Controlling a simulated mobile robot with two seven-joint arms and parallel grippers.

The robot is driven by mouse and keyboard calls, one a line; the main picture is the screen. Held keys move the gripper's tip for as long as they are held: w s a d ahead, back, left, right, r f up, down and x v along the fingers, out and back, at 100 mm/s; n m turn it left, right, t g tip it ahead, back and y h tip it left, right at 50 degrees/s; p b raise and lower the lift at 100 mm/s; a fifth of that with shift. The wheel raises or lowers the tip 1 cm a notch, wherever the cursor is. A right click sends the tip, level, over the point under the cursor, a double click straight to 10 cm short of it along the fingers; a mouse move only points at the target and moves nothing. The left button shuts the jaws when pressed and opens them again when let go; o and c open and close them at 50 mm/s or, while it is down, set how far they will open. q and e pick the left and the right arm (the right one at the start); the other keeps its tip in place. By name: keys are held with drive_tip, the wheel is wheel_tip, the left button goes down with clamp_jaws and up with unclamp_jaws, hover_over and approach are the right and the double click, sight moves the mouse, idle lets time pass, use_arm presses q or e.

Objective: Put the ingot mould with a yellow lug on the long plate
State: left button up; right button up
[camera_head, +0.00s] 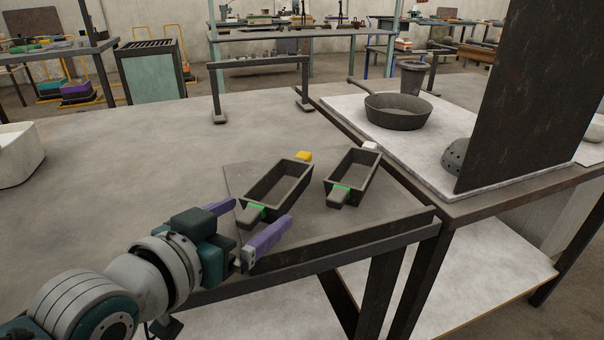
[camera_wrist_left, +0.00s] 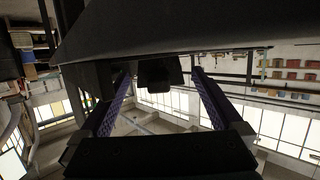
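The ingot mould with a yellow lug (camera_head: 278,190) is a dark open trough, its yellow lug at the far end and a green mark by its near handle. It appears to rest on a thin grey plate (camera_head: 232,180) at the table corner; I cannot tell whether this is the long plate. My left gripper (camera_head: 252,222) is open, its purple fingers on either side of the near handle. In the left wrist view, a dark block (camera_wrist_left: 158,75), likely this handle, shows between the spread fingers, with gaps at both sides. My right gripper is out of view.
A similar mould with a white lug (camera_head: 353,178) stands close to the right. A pan (camera_head: 397,111), a dark cup (camera_head: 412,77) and a tall dark panel (camera_head: 535,95) stand on the right table. The left of my table is largely clear.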

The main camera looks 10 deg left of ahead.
use_arm(q)
drive_tip(key=shift+s+a+r+p, duration=0.1)
drive_tip(key=shift+s+r+p, duration=0.2)
drive_tip(key=shift+s, duration=0.15)
drive_tip(key=s+a+r+g+y+p, duration=0.1)
drive_tip(key=s+g, duration=0.4)
drive_tip(key=s, duration=0.7)
drive_tip(key=s+a+r+g+y+p, duration=0.1)
drive_tip(key=s+g, duration=0.4)
drive_tip(key=s, duration=0.7)
drive_tip(key=shift+s+r+g+y+p, duration=0.3)
drive_tip(key=shift+s+g+p, duration=0.1)
drive_tip(key=shift+p, duration=0.1)
